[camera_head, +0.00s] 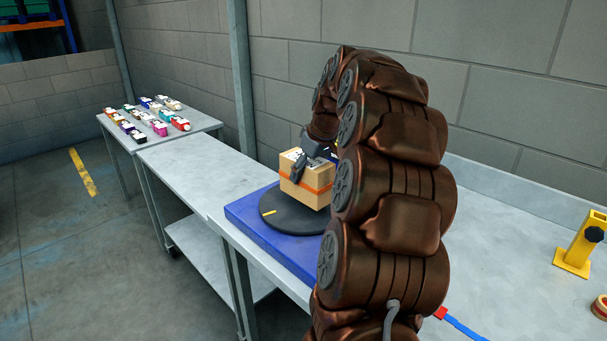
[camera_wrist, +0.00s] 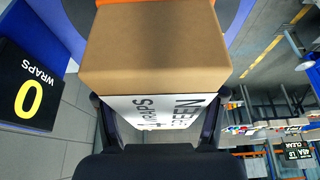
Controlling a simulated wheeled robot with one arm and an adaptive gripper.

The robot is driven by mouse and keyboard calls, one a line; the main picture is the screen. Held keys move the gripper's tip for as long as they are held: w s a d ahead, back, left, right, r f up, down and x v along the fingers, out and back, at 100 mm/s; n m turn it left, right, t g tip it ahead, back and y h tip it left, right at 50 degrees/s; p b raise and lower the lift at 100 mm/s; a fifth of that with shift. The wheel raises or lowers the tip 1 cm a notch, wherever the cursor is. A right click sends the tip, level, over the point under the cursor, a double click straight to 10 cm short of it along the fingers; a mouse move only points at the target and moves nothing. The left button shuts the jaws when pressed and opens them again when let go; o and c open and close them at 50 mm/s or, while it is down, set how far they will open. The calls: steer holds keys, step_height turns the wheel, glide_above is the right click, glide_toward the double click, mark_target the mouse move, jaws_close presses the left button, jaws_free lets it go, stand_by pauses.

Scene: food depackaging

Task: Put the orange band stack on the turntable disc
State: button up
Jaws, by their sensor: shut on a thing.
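The orange band stack (camera_head: 308,187) is a cardboard-brown block with an orange band around it and a white printed label on top. My gripper (camera_head: 305,164) is shut on its upper part from above. The stack is over the dark round turntable disc (camera_head: 275,215), on the blue base; I cannot tell whether its underside touches the disc. My arm hides the disc's right side in the head view.
The blue base (camera_head: 245,208) sits on a long grey bench (camera_head: 195,175). A far table (camera_head: 115,122) bears several small coloured packs. A yellow bracket (camera_head: 580,245) and a tape roll (camera_head: 600,306) are at the right. A sign (camera_wrist: 28,88) reads "0 WRAPS".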

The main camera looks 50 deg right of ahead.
mark_target(317, 161)
steer(key=shift+w+d+p, duration=0.15)
steer(key=shift+w+d, duration=0.15)
steer(key=shift+w, duration=0.3)
steer(key=shift+w+d+p, duration=0.15)
steer(key=shift+w+d, duration=0.15)
steer(key=shift+w, duration=0.25)
steer(key=shift+s+a+f+p, duration=0.1)
steer(key=shift+f+p, duration=0.3)
steer(key=shift+f, duration=0.25)
steer(key=shift+f+p, duration=0.4)
steer(key=shift+f, duration=0.8)
steer(key=shift+f, duration=0.1)
steer(key=o, duration=1.6)
steer(key=shift+o, duration=0.2)
steer(key=b+v, duration=0.3)
steer(key=v, duration=0.9)
steer(key=shift+b, duration=0.4)
